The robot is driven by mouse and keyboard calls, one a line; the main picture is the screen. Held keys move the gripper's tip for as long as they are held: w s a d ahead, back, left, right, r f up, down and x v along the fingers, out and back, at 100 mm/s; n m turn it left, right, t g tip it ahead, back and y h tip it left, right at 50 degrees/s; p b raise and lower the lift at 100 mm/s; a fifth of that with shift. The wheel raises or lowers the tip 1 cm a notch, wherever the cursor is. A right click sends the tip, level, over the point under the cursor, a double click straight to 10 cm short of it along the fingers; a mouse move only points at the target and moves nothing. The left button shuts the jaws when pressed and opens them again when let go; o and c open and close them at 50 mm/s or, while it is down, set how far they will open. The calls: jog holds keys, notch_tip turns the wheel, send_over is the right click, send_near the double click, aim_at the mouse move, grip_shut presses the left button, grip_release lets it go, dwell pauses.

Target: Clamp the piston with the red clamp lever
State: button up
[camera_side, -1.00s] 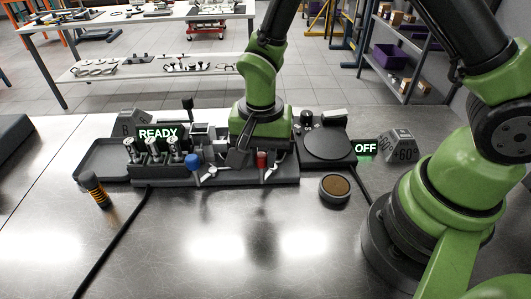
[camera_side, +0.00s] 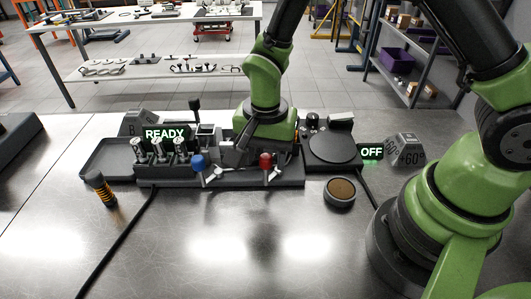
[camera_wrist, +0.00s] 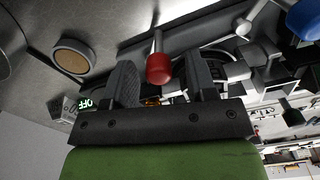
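The red clamp lever (camera_side: 266,160) has a round red knob on a metal arm at the right of the dark fixture (camera_side: 225,178). My gripper (camera_side: 243,153) hangs just behind and left of it in the side view. In the wrist view my gripper (camera_wrist: 160,86) is open, and the red knob (camera_wrist: 158,69) shows between its two spread fingers. I cannot tell whether they touch. Several metal parts that look like pistons with rods (camera_side: 160,152) stand at the fixture's left. Whether a piston sits at the red lever is hidden behind my gripper.
A blue-knobbed lever (camera_side: 198,162) is left of the red one. A round black plate (camera_side: 332,145) with an OFF sign (camera_side: 371,152) lies right. The front table is mostly clear.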

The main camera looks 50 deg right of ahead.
jog(key=shift+r, duration=0.1)
notch_tip(320, 180, up, 9)
jog(key=shift+r, duration=0.35)
dwell(0.3)
jog(key=s+d+r+n+t+y, duration=0.1)
jog(key=s+d+r+n+t, duration=0.2)
jog(key=s+r, duration=0.3)
jog(key=s+d+r+n+t+y, duration=0.1)
jog(key=s+d+r+n+t, duration=0.1)
jog(key=s+r+n+t, duration=0.2)
jog(key=shift+s+d+r+n, duration=0.3)
jog(key=shift+s+d+r, duration=0.1)
jog(key=shift+s+r, duration=1.5)
jog(key=shift+s+f, duration=0.15)
